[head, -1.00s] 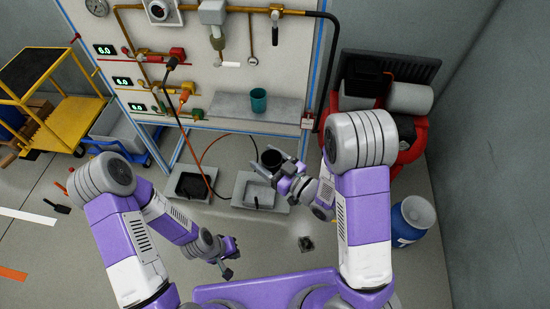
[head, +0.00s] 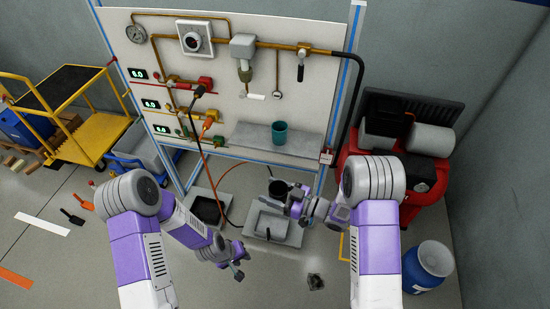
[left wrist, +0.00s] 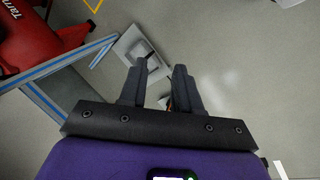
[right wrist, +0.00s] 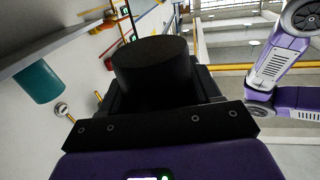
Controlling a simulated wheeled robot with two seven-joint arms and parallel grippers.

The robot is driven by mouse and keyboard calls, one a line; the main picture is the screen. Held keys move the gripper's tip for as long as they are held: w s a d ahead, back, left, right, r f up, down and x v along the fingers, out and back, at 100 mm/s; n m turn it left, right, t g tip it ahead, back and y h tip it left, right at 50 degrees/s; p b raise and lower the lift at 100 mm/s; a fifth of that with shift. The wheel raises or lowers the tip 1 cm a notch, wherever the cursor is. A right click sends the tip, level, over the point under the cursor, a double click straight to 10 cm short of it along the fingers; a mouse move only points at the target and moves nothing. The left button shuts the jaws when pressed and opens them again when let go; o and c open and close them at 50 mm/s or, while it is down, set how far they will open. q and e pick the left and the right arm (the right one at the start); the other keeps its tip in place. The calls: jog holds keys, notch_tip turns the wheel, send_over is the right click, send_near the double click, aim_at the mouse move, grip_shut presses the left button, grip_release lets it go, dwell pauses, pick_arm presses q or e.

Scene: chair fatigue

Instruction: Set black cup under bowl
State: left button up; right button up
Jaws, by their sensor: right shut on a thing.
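The black cup (head: 279,188) is held upright in my right gripper (head: 289,198), in front of the test panel. In the right wrist view the black cup (right wrist: 152,68) fills the space between the fingers and hides most of them. A grey housing (head: 243,45) with a brass, bowl-like lower part (head: 245,72) hangs on the panel, above and left of the cup; I cannot be sure this is the bowl. My left gripper (head: 238,267) is low over the floor, its fingers apart and empty in the left wrist view (left wrist: 158,72).
A teal cup (head: 279,132) stands on the grey shelf (head: 240,141) above the black cup. Two grey trays (head: 262,246) lie on the floor below. A red machine (head: 425,185) and a blue barrel (head: 428,262) stand at right. A yellow cart (head: 92,143) is at left.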

pick_arm(q)
jog(key=w+d+r+n+t, duration=0.1)
jog(key=w+d+r+n, duration=0.15)
jog(key=w+r, duration=0.6)
jog(key=w+d+r+n+t, duration=0.2)
jog(key=w+r+n, duration=0.2)
jog(key=w, duration=1)
jog(key=s+d+r+n+g+y, duration=0.1)
jog(key=s+d+r+n+g, duration=0.2)
jog(key=r, duration=0.6)
jog(key=s+d+r+n+y, duration=0.1)
jog(key=s+d+r+n, duration=0.1)
jog(key=r+n, duration=0.45)
jog(key=s+d+r+n+g+y, duration=0.1)
jog(key=s+d+r+n+g, duration=0.15)
jog(key=r, duration=0.85)
send_over(276, 191)
jog(key=shift+t, duration=0.25)
notch_tip(276, 191, down, 12)
jog(key=shift+r, duration=0.2)
